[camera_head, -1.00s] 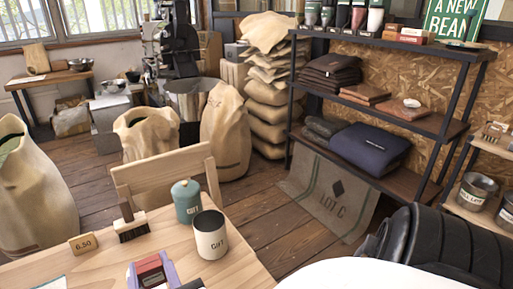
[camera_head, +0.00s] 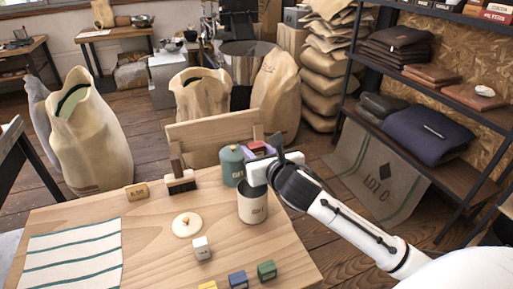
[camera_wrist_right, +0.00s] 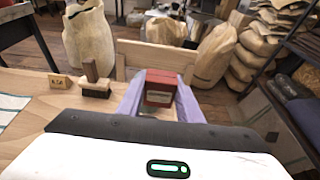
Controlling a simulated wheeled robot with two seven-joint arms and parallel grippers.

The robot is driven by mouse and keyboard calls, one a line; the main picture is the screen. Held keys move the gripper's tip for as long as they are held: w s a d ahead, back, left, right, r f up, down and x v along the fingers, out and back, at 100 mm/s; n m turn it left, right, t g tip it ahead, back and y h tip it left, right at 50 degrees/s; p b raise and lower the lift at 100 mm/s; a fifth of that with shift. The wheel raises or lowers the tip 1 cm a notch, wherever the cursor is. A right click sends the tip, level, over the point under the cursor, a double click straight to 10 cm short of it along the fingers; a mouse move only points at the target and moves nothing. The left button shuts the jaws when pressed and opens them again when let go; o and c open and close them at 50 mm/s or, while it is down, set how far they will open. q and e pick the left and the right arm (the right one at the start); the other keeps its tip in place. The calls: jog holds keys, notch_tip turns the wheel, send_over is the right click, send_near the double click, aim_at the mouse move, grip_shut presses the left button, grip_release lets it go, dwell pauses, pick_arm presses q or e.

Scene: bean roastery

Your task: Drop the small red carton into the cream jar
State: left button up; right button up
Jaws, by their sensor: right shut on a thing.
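The small red carton (camera_wrist_right: 160,88) is between the purple fingers of my right gripper (camera_head: 257,146), which is shut on it. In the head view the gripper hides most of the carton. The cream jar (camera_head: 253,208) stands upright on the wooden table with its mouth open. My right gripper shows just above the jar's rim in the head view. I cannot tell whether the carton is squarely over the mouth. The wrist view does not show the jar. My left gripper is out of view.
A teal canister (camera_head: 231,166) stands beside the jar. A round cream lid (camera_head: 187,225), a white box (camera_head: 202,249), and blue (camera_head: 238,280) and green (camera_head: 267,270) cartons lie in front.

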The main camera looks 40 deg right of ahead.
jog(key=shift+d+f, duration=0.1)
jog(key=shift+f, duration=2.8)
jog(key=o, duration=1.1)
jog(key=v, duration=1)
jog(key=shift+s, duration=0.15)
